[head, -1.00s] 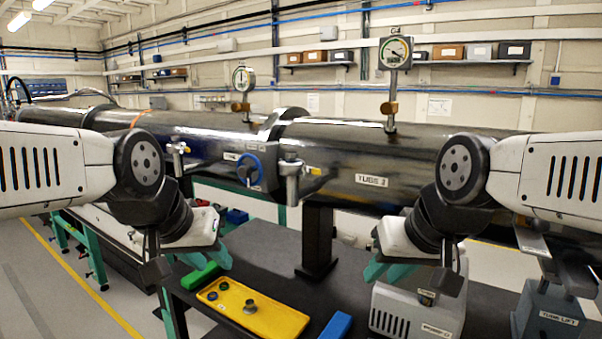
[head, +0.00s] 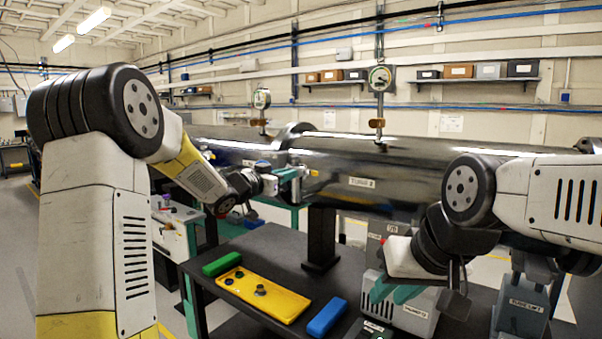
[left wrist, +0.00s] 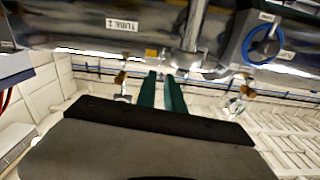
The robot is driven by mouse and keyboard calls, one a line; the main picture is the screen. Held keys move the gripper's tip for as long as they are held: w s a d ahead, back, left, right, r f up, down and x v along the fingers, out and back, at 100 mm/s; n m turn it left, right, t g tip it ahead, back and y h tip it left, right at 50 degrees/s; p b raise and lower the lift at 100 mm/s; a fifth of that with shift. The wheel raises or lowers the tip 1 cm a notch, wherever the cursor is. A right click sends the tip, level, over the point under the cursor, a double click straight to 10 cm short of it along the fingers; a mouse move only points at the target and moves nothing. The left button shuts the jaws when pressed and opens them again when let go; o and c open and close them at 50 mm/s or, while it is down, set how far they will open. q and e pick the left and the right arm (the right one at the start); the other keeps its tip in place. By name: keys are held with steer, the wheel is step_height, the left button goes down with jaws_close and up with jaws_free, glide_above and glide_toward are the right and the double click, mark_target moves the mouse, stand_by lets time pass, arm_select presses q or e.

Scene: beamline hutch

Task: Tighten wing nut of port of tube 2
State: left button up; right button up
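Tube 2 (head: 400,170) is a long dark tube with a white label; it crosses the left wrist view upside down (left wrist: 60,35). Its silver port (head: 297,188) hangs at the tube's left end; in the left wrist view the port (left wrist: 194,28) is a metal stem. I cannot make out the wing nut. My left gripper (head: 290,173) is beside the port in the head view, partly covering it. My right gripper (head: 387,291) is low at the right, fingers apart and empty.
A yellow tray (head: 280,303) with small dark parts, a green block (head: 222,264) and a blue block (head: 327,317) lie on the dark bench. A grey box (head: 415,318) stands near my right gripper. Gauges (head: 380,79) rise above the tube. A blue handwheel (left wrist: 262,46) is near the port.

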mark_target(304, 168)
arm_select(q)
steer(key=x, duration=0.7)
jaws_close()
